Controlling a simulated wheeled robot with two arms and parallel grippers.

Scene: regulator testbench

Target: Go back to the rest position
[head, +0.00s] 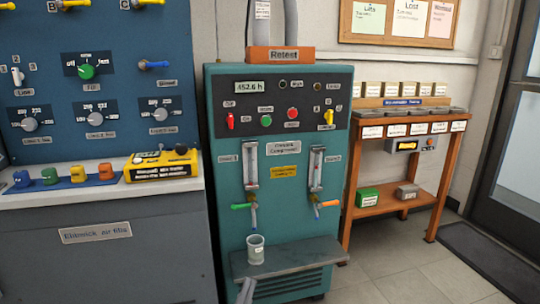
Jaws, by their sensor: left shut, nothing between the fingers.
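My left gripper (246,288) shows at the bottom edge, just below and in front of the grey shelf of the teal test bench. Only a small grey part of it is in the picture. It is shut and empty, apart from the cup. A clear cup (256,250) with a small label stands upright on the shelf (300,258), under the tap with the green handle (241,206). My right gripper is not in view.
The teal bench (226,180) carries gauges, switches and a second tap with an orange handle (327,205). A blue panel (110,100) with a counter (60,190) stands on the left. A wooden rack (372,210) stands on the right. The floor (400,265) at right is clear.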

